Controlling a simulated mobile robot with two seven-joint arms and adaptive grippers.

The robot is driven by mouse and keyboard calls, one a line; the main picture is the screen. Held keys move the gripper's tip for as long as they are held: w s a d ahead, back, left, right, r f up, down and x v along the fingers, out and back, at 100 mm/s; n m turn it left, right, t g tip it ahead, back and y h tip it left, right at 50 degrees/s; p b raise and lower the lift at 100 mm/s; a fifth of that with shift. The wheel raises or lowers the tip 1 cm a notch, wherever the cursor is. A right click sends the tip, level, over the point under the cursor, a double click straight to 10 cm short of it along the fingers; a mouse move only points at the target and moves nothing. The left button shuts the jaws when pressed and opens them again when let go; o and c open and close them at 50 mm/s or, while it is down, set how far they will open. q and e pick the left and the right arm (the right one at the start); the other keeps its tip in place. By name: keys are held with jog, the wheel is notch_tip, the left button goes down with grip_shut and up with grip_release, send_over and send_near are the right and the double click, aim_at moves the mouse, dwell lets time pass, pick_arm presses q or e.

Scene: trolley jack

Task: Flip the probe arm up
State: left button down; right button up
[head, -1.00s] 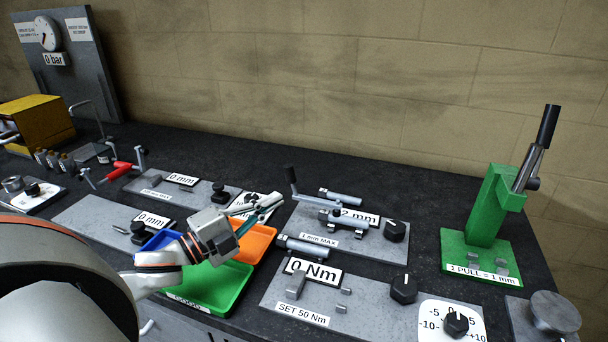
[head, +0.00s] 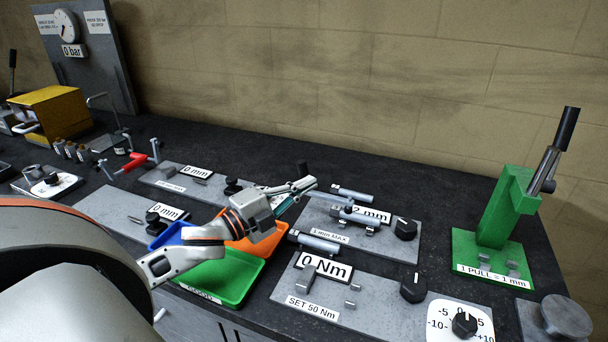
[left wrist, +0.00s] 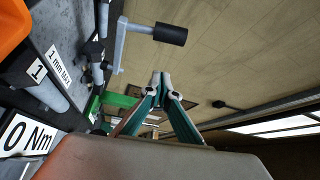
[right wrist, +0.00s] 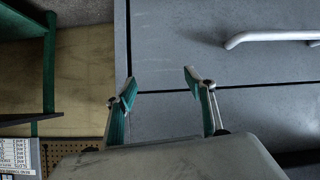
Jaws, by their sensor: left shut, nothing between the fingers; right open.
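The probe arm is on the "1 mm MAX" plate (head: 385,244). Its dark grip (head: 302,168) shows just above my left fingertips in the head view, and its lower part is hidden behind them. In the left wrist view the probe arm (left wrist: 120,45) is a grey bar with a black grip (left wrist: 170,34), above the fingertips. My left gripper (head: 311,184) is shut and empty, close to the arm; in the left wrist view (left wrist: 161,78) a gap shows between them. My right gripper (right wrist: 160,80) is open and empty, facing grey drawer fronts.
A "2 mm" display (head: 371,215) and black knob (head: 405,229) sit on the same plate. Orange (head: 262,240) and green (head: 238,285) trays lie below my left gripper. The "0 Nm" plate (head: 375,312) is in front; a green press (head: 505,215) stands right.

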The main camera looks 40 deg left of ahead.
pick_arm(q)
jog(key=w+a, duration=0.2)
jog(key=w, duration=0.1)
jog(key=shift+w+a+f+p, duration=0.25)
jog(key=shift+w+a+p, duration=0.05)
jog(key=shift+a+p, duration=0.1)
jog(key=shift+a, duration=0.15)
dwell(0.4)
